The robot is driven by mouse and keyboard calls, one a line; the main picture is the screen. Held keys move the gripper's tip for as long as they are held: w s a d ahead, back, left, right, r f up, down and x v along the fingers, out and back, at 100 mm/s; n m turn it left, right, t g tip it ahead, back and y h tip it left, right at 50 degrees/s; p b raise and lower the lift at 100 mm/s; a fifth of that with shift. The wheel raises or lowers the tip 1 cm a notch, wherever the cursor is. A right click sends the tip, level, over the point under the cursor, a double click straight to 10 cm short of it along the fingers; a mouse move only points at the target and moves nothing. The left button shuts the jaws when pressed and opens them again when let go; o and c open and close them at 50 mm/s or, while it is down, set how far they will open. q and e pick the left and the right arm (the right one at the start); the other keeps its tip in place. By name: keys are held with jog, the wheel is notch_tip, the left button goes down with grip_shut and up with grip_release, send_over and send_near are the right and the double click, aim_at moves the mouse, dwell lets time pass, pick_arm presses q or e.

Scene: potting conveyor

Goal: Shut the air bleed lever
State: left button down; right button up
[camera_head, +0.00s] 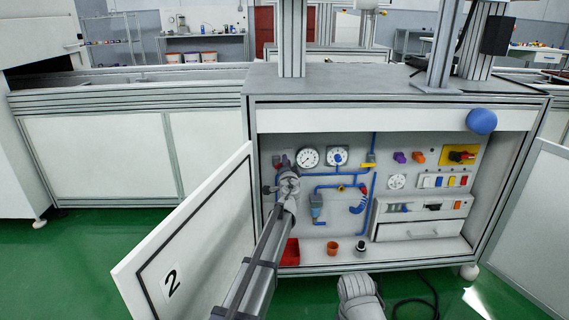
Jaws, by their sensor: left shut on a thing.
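My left arm reaches up into the open cabinet (385,115), and its gripper (279,178) is at the left end of the panel, beside the blue pipework (318,174). The gripper is shut on a small part there, seemingly the air bleed lever. The gripper hides nearly all of this part, so I cannot tell its angle. A small dark purple piece shows just above the gripper. My right gripper is not in view; a pale rounded part at the bottom middle seems to be my own.
The cabinet door marked 2 (196,245) stands open on the left, close to my left arm; another door (530,225) is open on the right. Gauges (308,157), a red bin (290,252), an orange cup (333,248) and a drawer (420,230) are inside.

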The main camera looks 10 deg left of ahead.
pick_arm(q)
jog(key=m, duration=0.2)
jog(key=f+m+b, duration=0.1)
jog(key=f+m, duration=0.1)
jog(key=m, duration=0.1)
jog(key=shift+d+m+b, duration=0.3)
jog(key=shift+b, duration=0.1)
jog(key=shift+f, duration=0.1)
dwell(0.3)
jog(key=c, duration=0.8)
grip_release()
jog(key=v, duration=0.7)
jog(key=shift+s+d, duration=0.15)
jog(key=shift+s, duration=0.2)
